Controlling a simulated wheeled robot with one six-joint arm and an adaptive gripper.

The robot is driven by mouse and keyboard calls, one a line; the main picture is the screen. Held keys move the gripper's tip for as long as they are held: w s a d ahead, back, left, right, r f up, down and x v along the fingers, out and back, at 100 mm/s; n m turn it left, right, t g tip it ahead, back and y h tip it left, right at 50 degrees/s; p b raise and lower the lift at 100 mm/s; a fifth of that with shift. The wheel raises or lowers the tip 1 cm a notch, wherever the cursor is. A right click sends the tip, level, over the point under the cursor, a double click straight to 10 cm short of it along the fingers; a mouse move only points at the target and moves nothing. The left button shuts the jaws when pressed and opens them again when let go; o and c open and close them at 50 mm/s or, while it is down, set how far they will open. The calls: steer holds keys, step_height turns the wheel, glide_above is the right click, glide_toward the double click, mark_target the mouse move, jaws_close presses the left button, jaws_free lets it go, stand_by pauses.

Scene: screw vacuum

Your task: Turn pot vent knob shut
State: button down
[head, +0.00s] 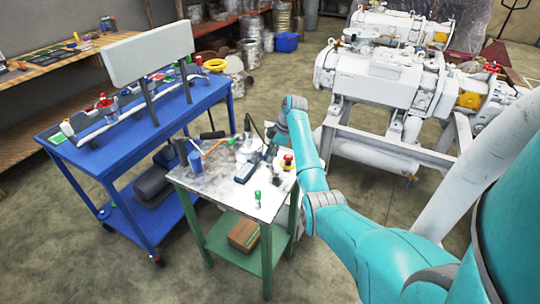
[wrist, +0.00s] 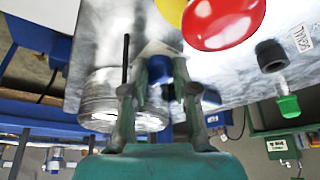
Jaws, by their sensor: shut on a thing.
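The silver metal pot (head: 249,149) stands on the small green-legged table, next to my wrist. In the wrist view the pot (wrist: 108,88) is a shiny ribbed cylinder left of my fingers, with a thin dark rod rising beside it. My gripper (wrist: 160,92) is closed on a small dark blue part, seemingly the vent knob (wrist: 160,68), at the pot's side. The fingers hide much of the knob, so its turn angle cannot be told. In the head view my arm mostly hides the gripper and the knob.
A red button on a yellow base (wrist: 225,20) is close to the right of my fingers. A green-tipped fitting (wrist: 288,105) stands farther right. A blue cart (head: 125,125) stands left; white pumps (head: 375,75) stand behind.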

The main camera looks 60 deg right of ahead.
stand_by(0.4)
steer(key=c, duration=0.9)
jaws_free()
